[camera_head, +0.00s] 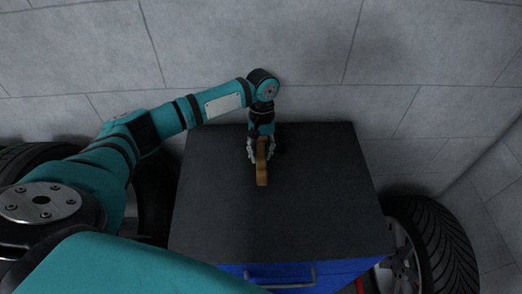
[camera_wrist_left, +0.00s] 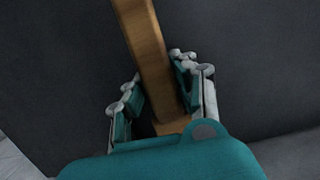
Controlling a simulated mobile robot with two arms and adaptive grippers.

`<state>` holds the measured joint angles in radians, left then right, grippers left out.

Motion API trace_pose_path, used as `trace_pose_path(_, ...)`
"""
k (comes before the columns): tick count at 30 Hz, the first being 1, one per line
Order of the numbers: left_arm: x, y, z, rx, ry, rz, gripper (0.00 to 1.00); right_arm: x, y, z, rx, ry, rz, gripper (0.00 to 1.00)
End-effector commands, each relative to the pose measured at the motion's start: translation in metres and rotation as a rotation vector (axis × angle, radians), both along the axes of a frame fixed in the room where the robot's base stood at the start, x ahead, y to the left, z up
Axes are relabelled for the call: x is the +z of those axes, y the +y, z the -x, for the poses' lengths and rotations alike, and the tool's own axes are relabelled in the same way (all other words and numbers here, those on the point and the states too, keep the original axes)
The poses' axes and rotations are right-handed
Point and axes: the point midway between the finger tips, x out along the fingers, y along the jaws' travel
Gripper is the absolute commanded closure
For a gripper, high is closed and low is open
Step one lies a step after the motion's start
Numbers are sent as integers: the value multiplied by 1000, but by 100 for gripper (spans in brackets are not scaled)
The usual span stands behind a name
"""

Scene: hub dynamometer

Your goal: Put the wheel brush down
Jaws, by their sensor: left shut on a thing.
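The wheel brush (camera_head: 262,172) shows as a wooden, brown handle over the dark top of a blue cabinet (camera_head: 225,195), near its back edge. My left gripper (camera_head: 260,155) points down and is shut on it. In the left wrist view, the brush's handle (camera_wrist_left: 147,45) runs up between the two fingers of my left gripper (camera_wrist_left: 155,92) and out of the top of the picture. I see no bristles. I cannot tell whether the brush touches the cabinet top. My right gripper is not in view.
The cabinet top is otherwise bare, with free room in front and to both sides. A tyre on a rim (camera_head: 435,245) stands at the right, and dark tyres (camera_head: 35,160) are at the left. A grey block wall (camera_head: 300,50) is close behind the cabinet.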

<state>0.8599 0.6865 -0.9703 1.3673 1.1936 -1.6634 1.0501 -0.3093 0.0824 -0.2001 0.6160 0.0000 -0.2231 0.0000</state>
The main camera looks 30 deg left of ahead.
Motion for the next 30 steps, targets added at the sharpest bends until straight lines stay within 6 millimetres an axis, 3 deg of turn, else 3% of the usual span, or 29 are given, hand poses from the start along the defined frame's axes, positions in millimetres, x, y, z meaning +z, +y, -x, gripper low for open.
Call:
trace_pose_path(5, -2, 0, 0, 1, 0, 1, 100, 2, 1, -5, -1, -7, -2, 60)
trace_pose_path(6, -3, 0, 0, 0, 0, 1, 70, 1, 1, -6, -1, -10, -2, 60)
trace_pose_path(11, -2, 0, 0, 0, 1, 0, 51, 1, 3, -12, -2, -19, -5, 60)
trace_pose_path(22, 5, 0, -1, 0, -2, 0, 51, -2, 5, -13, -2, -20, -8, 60)
trace_pose_path(30, 55, 5, -11, 1, -5, 1, 51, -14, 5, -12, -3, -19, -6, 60)
